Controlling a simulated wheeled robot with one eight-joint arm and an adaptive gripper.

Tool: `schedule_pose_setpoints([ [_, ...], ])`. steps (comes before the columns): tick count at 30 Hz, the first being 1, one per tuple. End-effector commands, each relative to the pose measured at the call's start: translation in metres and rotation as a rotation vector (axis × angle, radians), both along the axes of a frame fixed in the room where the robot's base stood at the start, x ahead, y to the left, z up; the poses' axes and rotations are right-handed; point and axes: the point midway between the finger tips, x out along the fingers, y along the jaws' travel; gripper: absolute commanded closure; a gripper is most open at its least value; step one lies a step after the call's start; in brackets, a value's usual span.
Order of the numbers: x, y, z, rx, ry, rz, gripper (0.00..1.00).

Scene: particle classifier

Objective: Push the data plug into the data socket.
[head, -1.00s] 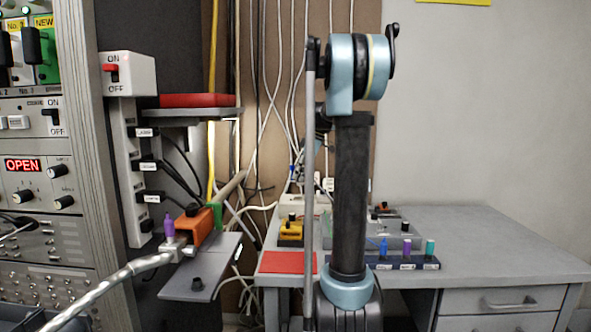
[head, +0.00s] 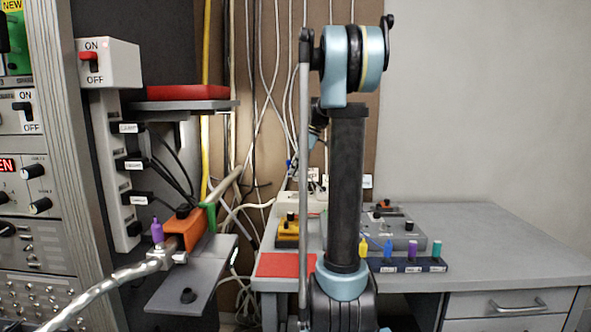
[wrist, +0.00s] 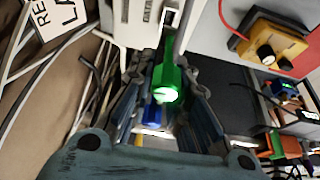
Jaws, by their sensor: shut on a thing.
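In the wrist view my gripper (wrist: 166,72) is shut on a green, shiny piece (wrist: 166,76) between its two fingers, which I take for the data plug. A blue piece (wrist: 152,112) shows just below it, nearer the palm; I cannot tell whether the two are joined. A white housing with a slotted face (wrist: 130,22) lies just beyond the fingertips. The data socket cannot be made out, and I cannot tell whether the plug touches anything. In the head view my gripper is mostly hidden behind my arm; a small blue bit (head: 290,166) shows beside it.
A grey desk (head: 490,235) stands behind my arm, with a dark holder (head: 412,266) of coloured plugs and a yellow box (head: 288,232). Loose cables (head: 262,120) hang behind. The equipment rack (head: 50,200) and a grey shelf (head: 205,280) are at the left.

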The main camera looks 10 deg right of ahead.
Motion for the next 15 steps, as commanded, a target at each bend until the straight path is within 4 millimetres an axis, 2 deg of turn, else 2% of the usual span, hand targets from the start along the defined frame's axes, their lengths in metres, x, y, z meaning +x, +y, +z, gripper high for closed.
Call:
schedule_pose_setpoints([
  [15, 0.000, 0.000, -0.039, 0.000, 0.000, 0.000, 1.00],
])
